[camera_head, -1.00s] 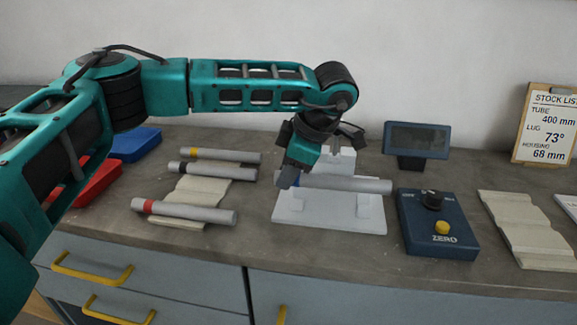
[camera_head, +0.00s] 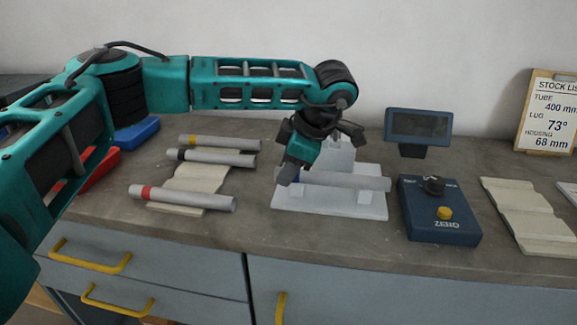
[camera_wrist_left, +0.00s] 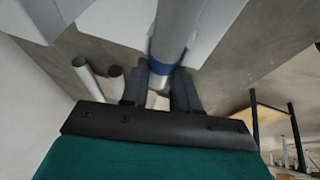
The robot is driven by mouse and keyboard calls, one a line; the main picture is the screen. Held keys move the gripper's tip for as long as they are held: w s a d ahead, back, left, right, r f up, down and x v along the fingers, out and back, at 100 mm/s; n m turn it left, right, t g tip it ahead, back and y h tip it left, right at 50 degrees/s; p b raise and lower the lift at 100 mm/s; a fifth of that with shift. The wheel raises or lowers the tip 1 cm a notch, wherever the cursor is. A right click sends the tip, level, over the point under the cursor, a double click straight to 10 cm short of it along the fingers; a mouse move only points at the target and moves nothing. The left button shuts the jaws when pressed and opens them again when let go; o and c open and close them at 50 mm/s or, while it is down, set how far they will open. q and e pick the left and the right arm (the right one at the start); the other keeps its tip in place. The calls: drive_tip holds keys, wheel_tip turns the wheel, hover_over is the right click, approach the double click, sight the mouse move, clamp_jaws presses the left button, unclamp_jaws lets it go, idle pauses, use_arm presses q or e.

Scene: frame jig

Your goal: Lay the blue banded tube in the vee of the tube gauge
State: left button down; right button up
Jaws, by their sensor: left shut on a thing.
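The blue banded tube (camera_head: 345,181) is grey with a blue band near its left end. My left gripper (camera_head: 289,178) is shut on it at that end, and the band (camera_wrist_left: 160,68) shows between the fingers in the left wrist view. The tube lies roughly level over the white tube gauge (camera_head: 330,207), along its two small vee blocks (camera_head: 364,197). I cannot tell whether the tube touches the vees. The gauge's taller back part (camera_head: 340,155) is partly hidden by the gripper. My right gripper is not in view.
Tubes with yellow (camera_head: 220,143), black (camera_head: 215,158) and red (camera_head: 185,198) bands lie on a pale rack (camera_head: 195,180) at left. A blue ZERO box (camera_head: 438,210) stands close right of the gauge, with a dark display (camera_head: 418,126) behind. Another pale rack (camera_head: 525,218) is further right.

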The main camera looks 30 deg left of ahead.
use_arm(q)
drive_tip(key=c, duration=0.8)
unclamp_jaws()
drive_tip(key=v, duration=1.3)
drive_tip(key=shift+s+f, duration=0.1)
drive_tip(key=shift+f, duration=0.05)
